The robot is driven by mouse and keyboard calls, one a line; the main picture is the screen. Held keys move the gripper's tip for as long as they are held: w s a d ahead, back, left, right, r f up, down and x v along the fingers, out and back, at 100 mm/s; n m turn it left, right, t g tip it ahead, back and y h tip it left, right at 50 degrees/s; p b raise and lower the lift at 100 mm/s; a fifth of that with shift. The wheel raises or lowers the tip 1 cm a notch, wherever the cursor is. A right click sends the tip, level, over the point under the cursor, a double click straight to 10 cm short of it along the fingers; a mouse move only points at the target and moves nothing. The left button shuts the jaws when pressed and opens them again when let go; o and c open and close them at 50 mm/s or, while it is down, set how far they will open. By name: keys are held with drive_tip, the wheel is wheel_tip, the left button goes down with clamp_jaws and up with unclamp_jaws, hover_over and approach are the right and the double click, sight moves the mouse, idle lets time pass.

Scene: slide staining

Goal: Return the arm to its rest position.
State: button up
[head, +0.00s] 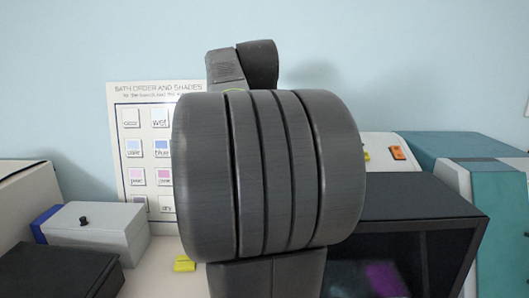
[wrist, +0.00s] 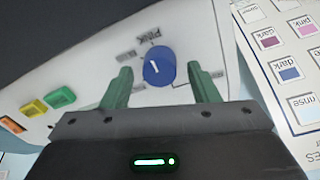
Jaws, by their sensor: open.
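My gripper (wrist: 160,88) shows in the wrist view with its two green fingers apart and nothing between them. Beyond the fingers is a white machine panel (wrist: 75,85) with a blue round knob (wrist: 159,67) that bears a white mark. The knob appears between the fingertips in the picture; I cannot tell how far off it is. In the head view my own dark arm fills the middle and hides much of the bench. My gripper does not show there.
A printed shade chart (head: 140,150) stands at the wall. A grey box with a black knob (head: 95,228) and a black box (head: 60,270) are at the left. A dark open-fronted box (head: 425,205) and a teal machine (head: 490,190) are at the right. A yellow piece (head: 184,264) lies on the bench.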

drive_tip(key=v, duration=0.7)
drive_tip(key=shift+r, duration=0.3)
drive_tip(key=shift+s, duration=0.1)
